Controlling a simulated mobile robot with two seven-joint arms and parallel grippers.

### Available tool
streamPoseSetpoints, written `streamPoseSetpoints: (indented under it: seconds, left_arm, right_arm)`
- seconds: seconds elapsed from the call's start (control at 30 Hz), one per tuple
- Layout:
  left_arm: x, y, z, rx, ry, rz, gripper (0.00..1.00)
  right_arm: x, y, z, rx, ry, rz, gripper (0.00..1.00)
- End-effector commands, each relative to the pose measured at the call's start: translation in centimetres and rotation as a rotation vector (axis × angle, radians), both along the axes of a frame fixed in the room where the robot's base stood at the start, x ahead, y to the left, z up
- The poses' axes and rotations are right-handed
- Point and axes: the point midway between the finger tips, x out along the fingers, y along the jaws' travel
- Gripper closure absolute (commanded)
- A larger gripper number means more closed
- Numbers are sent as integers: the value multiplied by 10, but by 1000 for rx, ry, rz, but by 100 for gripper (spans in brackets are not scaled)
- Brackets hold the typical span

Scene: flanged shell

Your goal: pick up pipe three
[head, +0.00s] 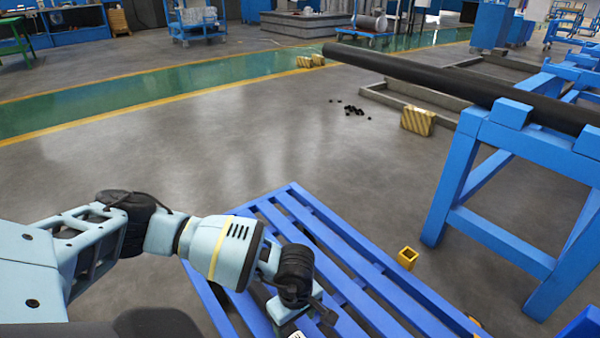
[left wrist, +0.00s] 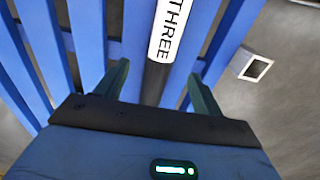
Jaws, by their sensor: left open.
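Pipe three (left wrist: 154,82) is a dark pipe with a white label (left wrist: 172,25) reading "THREE", lying over the blue slats in the left wrist view. My left gripper (left wrist: 159,74) is open, with one finger on each side of the pipe. The pipe runs between the fingers, and I cannot tell whether they touch it. In the head view my left gripper (head: 318,308) is low over the blue slatted pallet (head: 290,190). Only a small white piece, probably the label (head: 297,334), shows at the bottom edge there; the rest of the pipe is hidden or out of frame. My right gripper is not in view.
A yellow square socket (head: 407,258) stands at the pallet's right edge. A blue trestle (head: 520,145) at the right carries a long black pipe (head: 430,75). A yellow striped block (head: 418,120) and small black pieces (head: 350,109) lie on the floor. Floor left of the pallet is clear.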

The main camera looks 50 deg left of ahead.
Motion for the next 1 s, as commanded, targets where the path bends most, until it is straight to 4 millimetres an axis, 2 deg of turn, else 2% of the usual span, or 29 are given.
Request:
streamPoseSetpoints:
  seconds: [0.1,0.37,0.73,1.0]
  left_arm:
    - [-1,-1,-16,-1,3,0,32]
    - [-1,-2,-22,-2,1,0,32]
    - [-5,-9,-68,-1,4,1,32]
    - [-4,-9,-69,-2,1,1,32]
  right_arm:
    - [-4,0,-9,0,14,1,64]
    - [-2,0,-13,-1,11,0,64]
    - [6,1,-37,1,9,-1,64]
    - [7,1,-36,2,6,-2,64]
